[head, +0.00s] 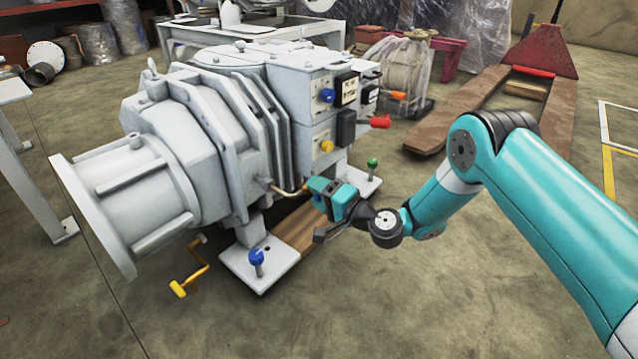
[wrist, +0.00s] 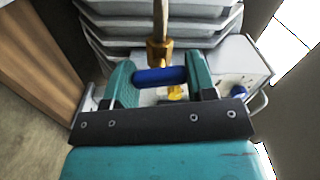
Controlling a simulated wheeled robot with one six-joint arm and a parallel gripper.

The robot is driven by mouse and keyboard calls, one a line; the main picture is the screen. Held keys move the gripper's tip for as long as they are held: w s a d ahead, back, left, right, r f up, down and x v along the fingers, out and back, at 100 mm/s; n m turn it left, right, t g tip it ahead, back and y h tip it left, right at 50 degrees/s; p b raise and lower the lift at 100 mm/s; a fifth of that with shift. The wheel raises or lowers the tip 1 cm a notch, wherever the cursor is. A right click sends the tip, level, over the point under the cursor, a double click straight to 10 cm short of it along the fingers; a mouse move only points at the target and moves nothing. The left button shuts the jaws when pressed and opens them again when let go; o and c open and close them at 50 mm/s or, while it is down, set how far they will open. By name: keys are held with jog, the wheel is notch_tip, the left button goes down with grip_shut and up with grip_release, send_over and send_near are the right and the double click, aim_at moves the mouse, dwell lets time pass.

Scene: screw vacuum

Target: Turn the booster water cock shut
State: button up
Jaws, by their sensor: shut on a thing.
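The water cock at the end of a thin brass pipe has a brass body (wrist: 159,52) and a blue bar handle (wrist: 160,76), both clear in the wrist view. The handle lies crosswise in that picture. My gripper (wrist: 161,78) is shut on the blue handle, one teal finger at each end of it. In the head view my gripper (head: 312,190) is at the low right side of the grey screw vacuum machine (head: 190,120), by the pipe's end (head: 285,190). The gripper hides the handle there.
Blue (head: 327,95) and yellow (head: 326,146) knobs and a red lever (head: 380,121) sit above my gripper. A green-topped bolt (head: 372,163) and a blue-topped bolt (head: 256,257) stand on the feet. A yellow crank (head: 188,278) is at lower left. Floor in front is clear.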

jog(key=shift+m+p, duration=0.7)
jog(key=shift+m, duration=0.4)
jog(key=shift+f, duration=0.1)
jog(key=o, duration=0.9)
jog(key=shift+o, duration=0.2)
jog(key=shift+d, duration=0.1)
